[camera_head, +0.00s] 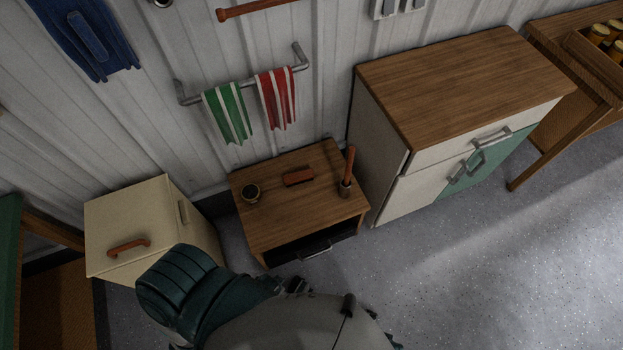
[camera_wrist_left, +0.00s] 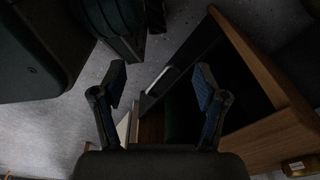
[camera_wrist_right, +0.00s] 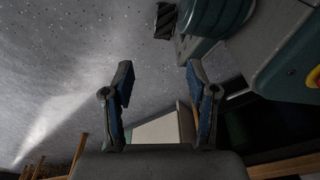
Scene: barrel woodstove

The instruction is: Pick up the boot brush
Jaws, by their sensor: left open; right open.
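A reddish-brown oblong block that looks like the boot brush (camera_head: 298,177) lies on top of the small wooden cabinet (camera_head: 280,222). A dark round tin (camera_head: 251,193) sits to its left, and an upright brown-handled tool (camera_head: 347,172) stands to its right. My left gripper (camera_wrist_left: 160,88) is open and empty in the left wrist view, with a wooden cabinet and its dark opening beyond its fingers. My right gripper (camera_wrist_right: 160,82) is open and empty in the right wrist view, over grey floor. Neither gripper shows clearly in the head view, and neither wrist view shows the brush.
A cream box cabinet (camera_head: 140,215) stands left of the small cabinet. A taller wood-topped cabinet (camera_head: 455,80) stands close on its right. Green and red striped towels (camera_head: 228,112) hang from a wall rail behind. Speckled floor (camera_head: 470,260) is clear at the right front.

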